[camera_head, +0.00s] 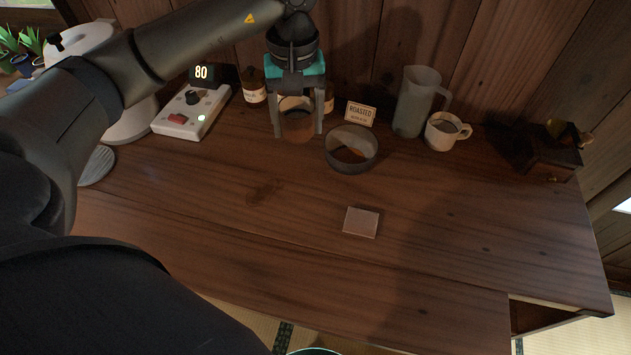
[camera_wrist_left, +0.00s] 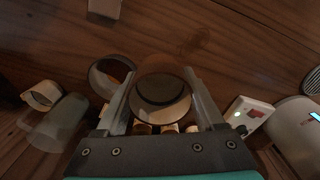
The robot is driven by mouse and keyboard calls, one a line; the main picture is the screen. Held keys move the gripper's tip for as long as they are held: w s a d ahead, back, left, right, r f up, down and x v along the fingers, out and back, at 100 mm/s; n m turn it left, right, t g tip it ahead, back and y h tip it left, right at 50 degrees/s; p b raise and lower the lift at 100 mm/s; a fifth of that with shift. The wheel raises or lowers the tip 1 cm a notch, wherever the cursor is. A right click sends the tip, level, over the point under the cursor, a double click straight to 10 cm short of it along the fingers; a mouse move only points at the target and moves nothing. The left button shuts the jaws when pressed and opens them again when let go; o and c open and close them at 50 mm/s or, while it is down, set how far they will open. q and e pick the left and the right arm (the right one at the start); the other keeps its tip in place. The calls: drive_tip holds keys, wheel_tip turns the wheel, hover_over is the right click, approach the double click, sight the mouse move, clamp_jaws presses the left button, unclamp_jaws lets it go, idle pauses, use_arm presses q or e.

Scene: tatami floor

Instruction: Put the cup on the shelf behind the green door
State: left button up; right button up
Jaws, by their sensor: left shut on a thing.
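My left gripper (camera_head: 298,125) reaches down over the wooden counter. It is shut on a round brown cup-like vessel (camera_head: 298,128) with a paler upper band, one finger on each side. In the left wrist view the brown vessel (camera_wrist_left: 163,82) sits between the two fingers (camera_wrist_left: 162,88). I cannot tell whether its base touches the counter. A white cup with a handle (camera_head: 436,134) and something inside stands apart at the back right; it also shows in the left wrist view (camera_wrist_left: 40,97). No green door or shelf is in view. My right gripper is not in view.
A dark round bowl or ring (camera_head: 350,160) stands close right of the held vessel. A sign (camera_head: 360,113), frosted jug (camera_head: 415,103) and dark wooden box (camera_head: 553,155) line the back. A scale-like device (camera_head: 192,112) is left. A small pale block (camera_head: 361,222) lies on the otherwise clear front.

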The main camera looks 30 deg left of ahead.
use_arm(q)
drive_tip(key=b, duration=0.2)
hover_over(302, 191)
wheel_tip(302, 191, down, 12)
drive_tip(key=shift+f, duration=2.6)
drive_tip(key=shift+f+b, duration=0.2)
drive_tip(key=shift+b, duration=0.1)
drive_tip(key=o, duration=1.4)
drive_tip(key=shift+r, duration=0.1)
